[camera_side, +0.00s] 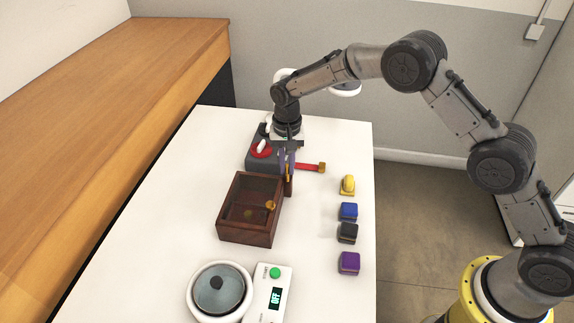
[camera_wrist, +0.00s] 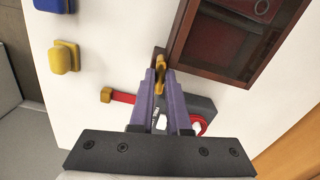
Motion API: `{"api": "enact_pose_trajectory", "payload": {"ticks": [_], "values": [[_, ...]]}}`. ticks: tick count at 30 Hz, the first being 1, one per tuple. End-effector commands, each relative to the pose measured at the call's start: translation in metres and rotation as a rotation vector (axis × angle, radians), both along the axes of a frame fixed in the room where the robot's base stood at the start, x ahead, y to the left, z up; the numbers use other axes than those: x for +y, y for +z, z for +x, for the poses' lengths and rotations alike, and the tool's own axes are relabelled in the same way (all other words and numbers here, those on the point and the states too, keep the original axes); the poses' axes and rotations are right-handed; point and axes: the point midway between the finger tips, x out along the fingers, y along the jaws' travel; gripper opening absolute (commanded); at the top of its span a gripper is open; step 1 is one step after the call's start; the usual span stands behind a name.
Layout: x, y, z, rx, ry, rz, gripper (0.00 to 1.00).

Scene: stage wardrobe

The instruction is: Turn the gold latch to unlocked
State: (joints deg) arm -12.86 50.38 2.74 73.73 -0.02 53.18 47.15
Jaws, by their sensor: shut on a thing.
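The gold latch (camera_wrist: 160,63) stands between the tips of my gripper's purple fingers in the wrist view. It sits on a small dark brown block beside the wooden box. In the side view the latch (camera_side: 287,176) shows only as a small gold piece under the fingers. My gripper (camera_wrist: 160,80) is shut on the latch, and it points down at it in the side view (camera_side: 288,172). The fingers hide part of the latch, and I cannot tell its exact angle or any lock marking.
The wooden box (camera_side: 232,231) with a glass lid is close by. A grey unit (camera_side: 256,162) with a red lever (camera_side: 307,167) stands behind. A yellow piece (camera_side: 348,185) and blue (camera_side: 348,211), black (camera_side: 347,232) and purple (camera_side: 349,262) blocks line the right.

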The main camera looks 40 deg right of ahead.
Motion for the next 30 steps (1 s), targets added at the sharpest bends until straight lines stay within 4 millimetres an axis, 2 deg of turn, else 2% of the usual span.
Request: {"api": "enact_pose_trajectory", "payload": {"ticks": [30], "values": [[-0.0002,0.0017,0.0008,-0.003,0.955,0.000,0.00]]}}
